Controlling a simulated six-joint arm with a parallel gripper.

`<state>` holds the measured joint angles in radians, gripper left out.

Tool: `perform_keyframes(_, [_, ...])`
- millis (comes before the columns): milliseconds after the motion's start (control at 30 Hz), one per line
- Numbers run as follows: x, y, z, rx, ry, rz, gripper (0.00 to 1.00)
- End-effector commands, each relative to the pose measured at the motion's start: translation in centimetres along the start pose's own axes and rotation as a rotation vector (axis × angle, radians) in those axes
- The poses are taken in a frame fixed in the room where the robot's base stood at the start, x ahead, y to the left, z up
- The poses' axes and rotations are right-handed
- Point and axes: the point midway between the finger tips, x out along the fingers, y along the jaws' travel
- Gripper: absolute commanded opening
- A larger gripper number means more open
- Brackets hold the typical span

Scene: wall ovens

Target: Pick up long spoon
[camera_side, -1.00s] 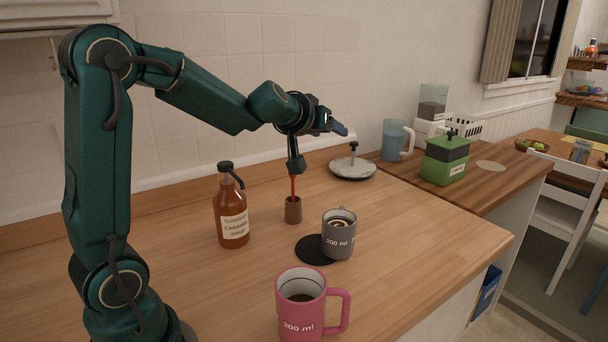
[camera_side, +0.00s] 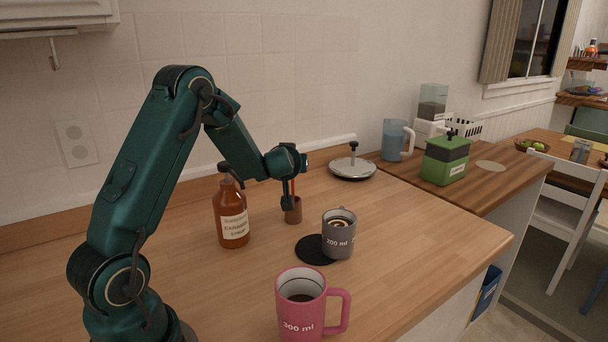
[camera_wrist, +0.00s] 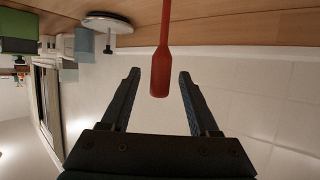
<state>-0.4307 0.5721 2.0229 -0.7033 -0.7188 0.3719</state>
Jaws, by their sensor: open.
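The long spoon is red and stands upright in a small brown cup (camera_side: 293,211) on the wooden counter. In the wrist view, the wide end of the spoon (camera_wrist: 161,72) lies between the two fingers, with a gap on each side. My gripper (camera_wrist: 158,78) is open and around the spoon without visibly touching it. In the side view my gripper (camera_side: 288,200) is low, just above and beside the cup. There it hides part of the spoon, whose red edge shows just behind it.
A brown syrup bottle (camera_side: 232,217) stands left of the cup. A grey mug (camera_side: 338,240) stands by a black round mat (camera_side: 312,252) to the right. A pink mug (camera_side: 302,315) is in front.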

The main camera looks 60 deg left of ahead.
Motion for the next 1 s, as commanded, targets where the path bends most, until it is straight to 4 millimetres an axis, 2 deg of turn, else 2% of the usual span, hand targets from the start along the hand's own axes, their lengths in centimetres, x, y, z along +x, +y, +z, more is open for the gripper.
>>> perform_keyframes(233, [2.4, 0.0, 0.1, 0.001, -0.002, 0.0, 0.61])
perform_keyframes(600, [2.9, 0.0, 0.0, 0.001, -0.001, 0.0, 0.61])
perform_keyframes(667, [2.9, 0.0, 0.0, 0.001, -0.001, 0.001, 0.42])
perform_keyframes(700, [2.9, 0.0, 0.0, 0.001, -0.001, 0.0, 0.27])
perform_keyframes(767, [2.9, 0.0, 0.0, 0.001, -0.001, 0.001, 0.04])
perform_keyframes(800, [2.9, 0.0, 0.0, 0.001, -0.001, 0.001, 0.0])
perform_keyframes(1000, [2.9, 0.0, 0.0, 0.001, -0.001, 0.001, 0.0])
